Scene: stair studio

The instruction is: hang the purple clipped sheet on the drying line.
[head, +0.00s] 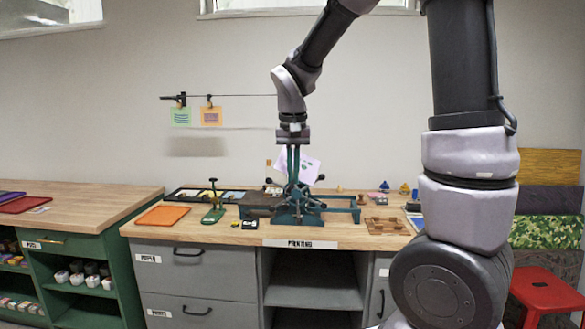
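The drying line (240,96) is a thin dark line on the back wall. A green sheet (180,118) and an orange sheet (211,117) hang from it by dark clips. A pale lavender sheet with a small purple mark (309,167) shows tilted just below my gripper (293,150), above the bench. My gripper points down over the teal press (300,205). Its fingertips merge with the press's upright parts, so I cannot tell whether it is open or shut, or whether it holds the sheet. The sheet's clip is not clearly visible.
The wooden bench (150,232) carries an orange tray (163,215), a green hand tool (213,205), a wooden board (387,226) and small items. A second counter (90,197) stands at left. A red stool (545,290) is at right. The wall around the line is clear.

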